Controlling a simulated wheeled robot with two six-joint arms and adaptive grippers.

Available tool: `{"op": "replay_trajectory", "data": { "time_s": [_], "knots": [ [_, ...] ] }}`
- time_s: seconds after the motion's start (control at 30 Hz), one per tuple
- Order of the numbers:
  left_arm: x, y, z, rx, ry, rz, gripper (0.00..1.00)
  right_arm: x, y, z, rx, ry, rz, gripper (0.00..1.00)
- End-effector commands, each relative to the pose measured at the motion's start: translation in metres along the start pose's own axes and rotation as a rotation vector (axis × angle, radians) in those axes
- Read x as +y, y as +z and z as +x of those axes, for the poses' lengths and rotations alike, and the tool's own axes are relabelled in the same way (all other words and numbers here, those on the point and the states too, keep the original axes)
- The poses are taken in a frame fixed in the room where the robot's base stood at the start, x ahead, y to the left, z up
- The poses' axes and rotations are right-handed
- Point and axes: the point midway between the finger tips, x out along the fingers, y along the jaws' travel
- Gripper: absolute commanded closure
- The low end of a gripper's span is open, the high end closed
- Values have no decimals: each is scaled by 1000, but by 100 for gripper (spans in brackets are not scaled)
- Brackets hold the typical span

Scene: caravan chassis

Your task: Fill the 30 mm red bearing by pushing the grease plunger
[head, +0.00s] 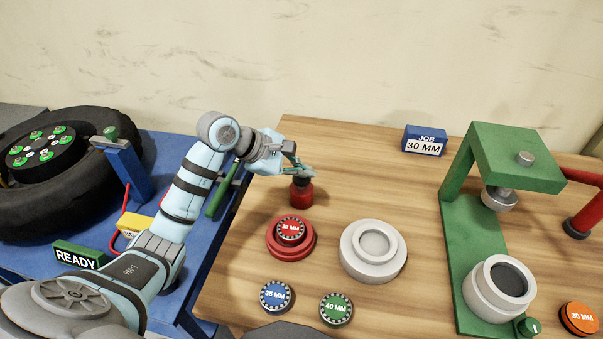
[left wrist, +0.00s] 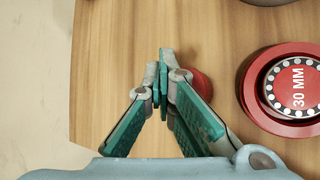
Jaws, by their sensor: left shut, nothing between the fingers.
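The red bearing (head: 291,231), marked 30 MM, sits on a round red base (head: 273,248) on the wooden table; it also shows at the right of the left wrist view (left wrist: 295,85). Behind it stands a short red cylinder with a dark top (head: 301,195), possibly the grease plunger; I cannot tell for sure. In the left wrist view the red cylinder (left wrist: 203,84) is partly hidden by the fingers. My left gripper (head: 300,171) is shut and empty, its fingertips at or just above the dark top; contact is unclear. My right gripper is out of view.
A pale round stand (head: 394,265) is right of the bearing. Blue 35 MM (head: 276,296) and green 40 MM (head: 336,309) bearings lie in front. A green press (head: 462,270), an orange 30 MM piece (head: 579,318) and a JOB 30 MM sign (head: 424,141) are further right.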

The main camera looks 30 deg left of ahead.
Motion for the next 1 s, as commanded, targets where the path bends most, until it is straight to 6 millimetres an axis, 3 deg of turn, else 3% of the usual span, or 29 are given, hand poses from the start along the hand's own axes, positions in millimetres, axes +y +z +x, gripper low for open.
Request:
{"op": "replay_trajectory", "data": {
  "time_s": [1.0],
  "knots": [
    [-2, -2, 3, 1, -1, -1, 100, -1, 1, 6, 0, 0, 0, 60]
  ]
}}
